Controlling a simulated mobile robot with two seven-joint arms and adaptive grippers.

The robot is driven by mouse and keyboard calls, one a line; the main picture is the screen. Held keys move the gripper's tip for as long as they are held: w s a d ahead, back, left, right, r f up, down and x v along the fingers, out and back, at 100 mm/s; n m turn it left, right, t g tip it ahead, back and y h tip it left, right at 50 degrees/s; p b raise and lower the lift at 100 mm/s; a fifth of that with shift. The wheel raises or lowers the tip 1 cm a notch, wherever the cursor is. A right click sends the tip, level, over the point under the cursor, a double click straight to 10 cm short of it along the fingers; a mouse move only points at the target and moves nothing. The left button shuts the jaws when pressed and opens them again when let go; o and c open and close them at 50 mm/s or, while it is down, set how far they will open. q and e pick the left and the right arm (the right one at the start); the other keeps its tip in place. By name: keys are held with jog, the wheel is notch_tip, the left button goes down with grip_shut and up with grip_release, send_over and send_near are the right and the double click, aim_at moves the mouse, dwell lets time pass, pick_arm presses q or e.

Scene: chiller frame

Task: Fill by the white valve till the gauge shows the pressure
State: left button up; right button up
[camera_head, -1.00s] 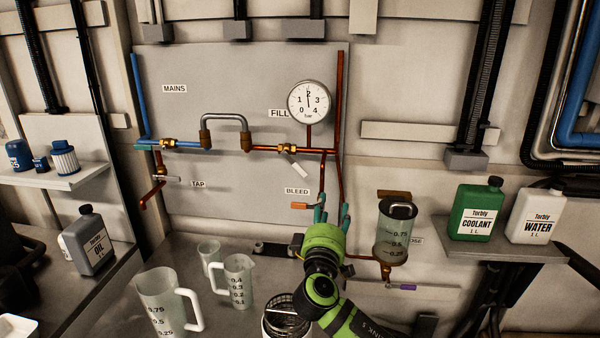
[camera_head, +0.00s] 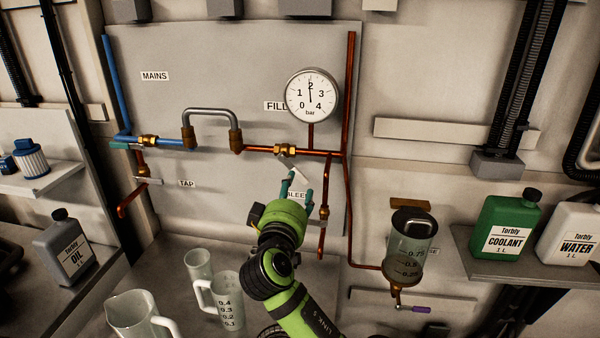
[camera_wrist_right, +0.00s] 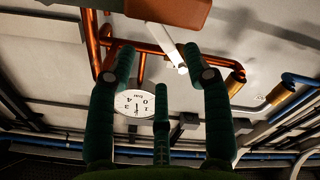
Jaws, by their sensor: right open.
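The white valve lever (camera_head: 298,171) slants down to the right from its brass body (camera_head: 285,150) on the copper pipe, beside the FILL label. The round gauge (camera_head: 312,95) sits above; its needle points close to 2 bar. My right gripper (camera_head: 296,184) is open, its teal fingers just below the lever, covering part of the BLEED label. In the right wrist view, the white lever (camera_wrist_right: 174,48) shows between the spread fingers of the gripper (camera_wrist_right: 160,62); I cannot tell whether they touch. The gauge (camera_wrist_right: 136,103) appears there upside down. My left gripper is not in view.
Copper pipe (camera_head: 347,210) runs down right of the gripper. An orange block (camera_wrist_right: 170,10) is close at the top of the wrist view. A clear cylinder (camera_head: 408,248) hangs at right. Measuring jugs (camera_head: 228,297) stand below left. The grey panel left of the lever is open.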

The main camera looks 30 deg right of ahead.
aim_at(301, 175)
jog(key=p+x, duration=0.1)
jog(key=x, duration=0.4)
jog(key=shift+s+d+r+p, duration=0.1)
jog(key=shift+p, duration=0.3)
jog(key=shift+w+d, duration=0.15)
jog(key=shift+w, duration=0.1)
grip_shut()
